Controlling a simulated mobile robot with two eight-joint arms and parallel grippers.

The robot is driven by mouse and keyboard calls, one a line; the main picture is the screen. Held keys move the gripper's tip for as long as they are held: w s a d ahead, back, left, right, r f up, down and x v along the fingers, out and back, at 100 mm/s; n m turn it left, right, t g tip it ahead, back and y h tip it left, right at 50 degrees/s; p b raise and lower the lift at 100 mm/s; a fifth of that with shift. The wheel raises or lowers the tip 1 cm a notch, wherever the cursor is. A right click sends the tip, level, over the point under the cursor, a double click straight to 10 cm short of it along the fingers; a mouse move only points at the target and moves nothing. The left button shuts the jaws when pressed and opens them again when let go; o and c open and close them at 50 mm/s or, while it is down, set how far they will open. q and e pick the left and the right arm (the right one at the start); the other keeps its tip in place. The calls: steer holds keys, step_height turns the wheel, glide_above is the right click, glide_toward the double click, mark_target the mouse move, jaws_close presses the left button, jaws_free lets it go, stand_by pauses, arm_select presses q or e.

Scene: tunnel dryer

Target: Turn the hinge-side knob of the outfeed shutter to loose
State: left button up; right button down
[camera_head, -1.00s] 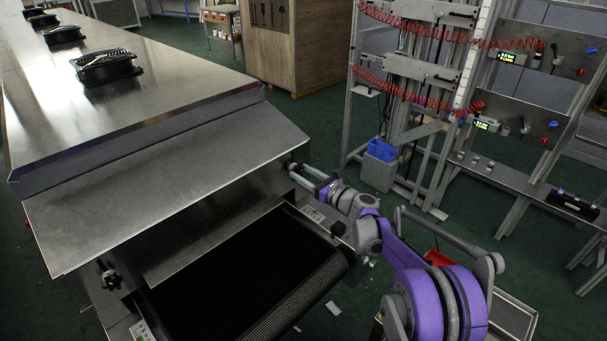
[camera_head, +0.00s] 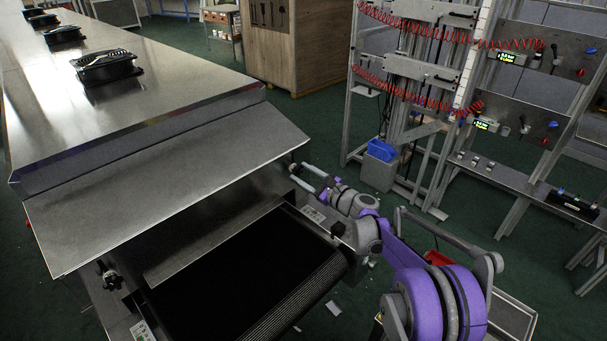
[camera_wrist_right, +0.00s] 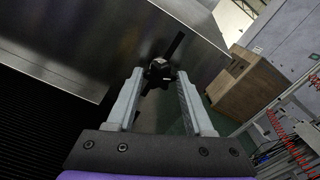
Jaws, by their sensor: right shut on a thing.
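The outfeed shutter (camera_head: 165,195) is a grey metal flap sloping over the dark belt at the tunnel's mouth. A black lobed knob (camera_wrist_right: 160,72) shows in the right wrist view at the shutter's side, with a dark bar running up and right from it. My right gripper (camera_wrist_right: 160,78) has its two grey fingers on either side of this knob and is shut on it. In the head view my right gripper (camera_head: 306,176) reaches the right side of the mouth, where the knob is hard to make out. Another black knob (camera_head: 110,277) is on the left side. My left gripper is not in view.
The black conveyor belt (camera_head: 235,270) runs out below the shutter, with side rails. A wooden crate (camera_head: 295,45) and a rack with red coiled hoses (camera_head: 420,90) stand beyond. Green floor lies open between.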

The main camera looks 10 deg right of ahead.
steer(key=n, duration=0.4)
steer(key=shift+n, duration=0.4)
steer(key=n+p, duration=0.1)
steer(key=n, duration=0.3)
steer(key=shift+n, duration=0.3)
steer(key=n+p, duration=0.1)
steer(key=n, duration=0.3)
steer(key=shift+n+p, duration=0.6)
steer(key=shift+n, duration=1.6)
steer(key=shift+c, duration=1.4)
jaws_free()
steer(key=shift+d, duration=0.1)
